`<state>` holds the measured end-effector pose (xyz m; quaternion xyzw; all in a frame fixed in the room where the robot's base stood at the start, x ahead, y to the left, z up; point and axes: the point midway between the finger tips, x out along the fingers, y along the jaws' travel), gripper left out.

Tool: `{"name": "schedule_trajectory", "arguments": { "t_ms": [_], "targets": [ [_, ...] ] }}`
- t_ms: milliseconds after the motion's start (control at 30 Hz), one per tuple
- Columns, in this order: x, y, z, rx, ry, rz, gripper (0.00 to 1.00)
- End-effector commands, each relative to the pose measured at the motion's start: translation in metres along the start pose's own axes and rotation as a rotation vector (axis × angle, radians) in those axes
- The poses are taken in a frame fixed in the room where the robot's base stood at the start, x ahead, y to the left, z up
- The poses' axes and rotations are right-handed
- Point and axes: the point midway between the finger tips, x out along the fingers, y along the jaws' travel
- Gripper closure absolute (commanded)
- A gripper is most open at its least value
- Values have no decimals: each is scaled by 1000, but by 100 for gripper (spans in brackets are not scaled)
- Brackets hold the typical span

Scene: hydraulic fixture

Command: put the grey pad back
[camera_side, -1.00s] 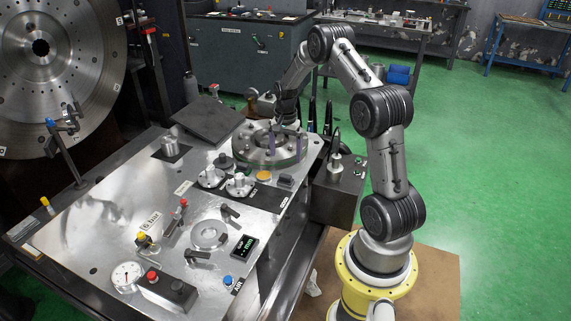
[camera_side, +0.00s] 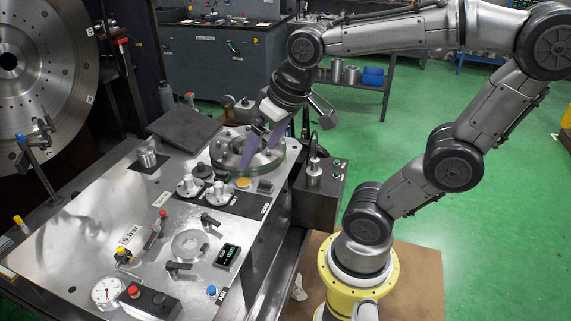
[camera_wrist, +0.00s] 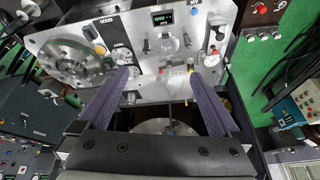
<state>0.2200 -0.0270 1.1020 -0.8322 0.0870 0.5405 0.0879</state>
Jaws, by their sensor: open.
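A small dark grey block (camera_side: 265,186) lies on the metal plate beside a yellow disc (camera_side: 243,183); it may be the grey pad, but I cannot be sure. My gripper (camera_side: 257,160) is open, with two purple-grey fingers slanting down over the round metal fixture (camera_side: 222,158). I see nothing between the fingers. In the wrist view my gripper (camera_wrist: 157,76) also has its fingers wide apart and empty. The round fixture (camera_wrist: 62,62) is left of them there, with the yellow disc (camera_wrist: 100,50) near its edge. Whether the fingers touch the fixture cannot be told.
A tilted dark plate (camera_side: 184,128) stands behind the work plate. Knobbed metal cylinders (camera_side: 188,187) stand in front of the fixture. A dark box (camera_side: 317,195) with an upright tool stands at right. Levers, a gauge (camera_side: 106,291) and a display (camera_side: 227,256) occupy the front.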

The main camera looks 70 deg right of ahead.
Motion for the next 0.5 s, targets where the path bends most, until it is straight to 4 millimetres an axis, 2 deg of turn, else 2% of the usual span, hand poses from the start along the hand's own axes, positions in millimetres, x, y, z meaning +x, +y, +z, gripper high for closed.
{"name": "schedule_trajectory", "arguments": {
  "t_ms": [33, 100, 200, 300, 500],
  "targets": [
    [-7, -6, 17, -67, 25, -19, 1],
    [-11, -9, 36, -141, 45, -36, 1],
    [-14, -12, 53, -211, 65, -53, 1],
    [-14, -12, 60, -240, 73, -59, 1],
    [-14, -12, 61, -244, 73, -60, 1]
  ]
}}
